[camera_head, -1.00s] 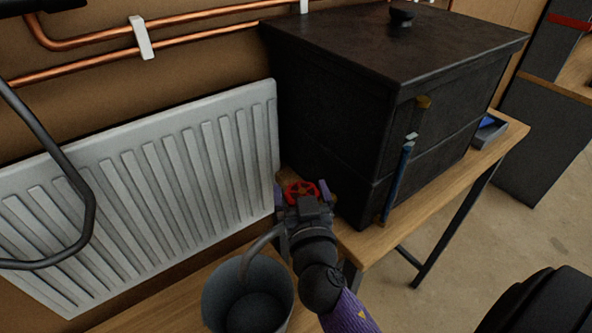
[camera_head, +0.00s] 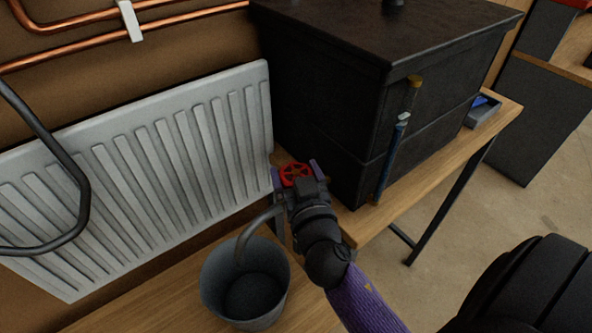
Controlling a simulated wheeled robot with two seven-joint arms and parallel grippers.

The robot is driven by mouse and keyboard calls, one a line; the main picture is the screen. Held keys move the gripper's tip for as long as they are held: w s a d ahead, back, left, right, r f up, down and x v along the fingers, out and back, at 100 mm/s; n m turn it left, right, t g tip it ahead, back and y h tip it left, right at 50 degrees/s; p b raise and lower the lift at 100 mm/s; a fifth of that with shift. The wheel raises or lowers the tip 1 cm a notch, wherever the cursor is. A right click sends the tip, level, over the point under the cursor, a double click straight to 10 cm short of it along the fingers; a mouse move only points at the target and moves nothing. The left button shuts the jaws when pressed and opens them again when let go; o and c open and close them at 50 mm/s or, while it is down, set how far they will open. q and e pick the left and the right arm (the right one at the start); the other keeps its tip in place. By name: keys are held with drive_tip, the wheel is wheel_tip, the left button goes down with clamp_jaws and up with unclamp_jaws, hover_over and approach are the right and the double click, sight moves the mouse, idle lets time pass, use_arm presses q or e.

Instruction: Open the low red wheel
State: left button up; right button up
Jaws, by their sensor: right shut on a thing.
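The red wheel (camera_head: 295,174) sits low, beside the lower right corner of the white radiator (camera_head: 150,165). My right gripper (camera_head: 296,180) is at the wheel, its two purple-tipped fingers on either side of the rim, shut on it. The gripper body hides the near part of the wheel and the valve under it. My right arm, with a purple sleeve, comes up from the bottom. My left gripper is not in view.
A grey bucket (camera_head: 246,283) stands on the wooden surface left of my right arm, with a grey curved pipe above it. A large black box (camera_head: 335,110) stands on a wooden bench behind the wheel. A blue-handled tool (camera_head: 391,160) leans on it. Copper pipes (camera_head: 75,53) run along the wall.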

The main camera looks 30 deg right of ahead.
sight(294, 172)
drive_tip(key=n+y+p, duration=0.1)
drive_tip(key=n+y, duration=0.1)
drive_tip(key=y, duration=0.1)
drive_tip(key=n+y+p, duration=0.2)
drive_tip(key=y, duration=0.2)
drive_tip(key=shift+r+n+t, duration=0.15)
drive_tip(key=shift+n+t, duration=0.15)
drive_tip(key=shift+n, duration=0.1)
drive_tip(key=n+y, duration=0.1)
drive_tip(key=y, duration=0.1)
drive_tip(key=shift+y+p, duration=0.3)
drive_tip(key=shift+p, duration=0.1)
drive_tip(key=shift+n+g+y, duration=0.6)
drive_tip(key=shift+n+y, duration=0.5)
drive_tip(key=shift+y, duration=0.5)
drive_tip(key=shift+f, duration=0.2)
drive_tip(key=o, duration=0.9)
drive_tip(key=shift+o, duration=0.4)
drive_tip(key=shift+a, duration=0.1)
wheel_tip(294, 172, up, 10)
drive_tip(key=p, duration=0.2)
drive_tip(key=shift+w+p, duration=0.1)
drive_tip(key=shift+p, duration=0.25)
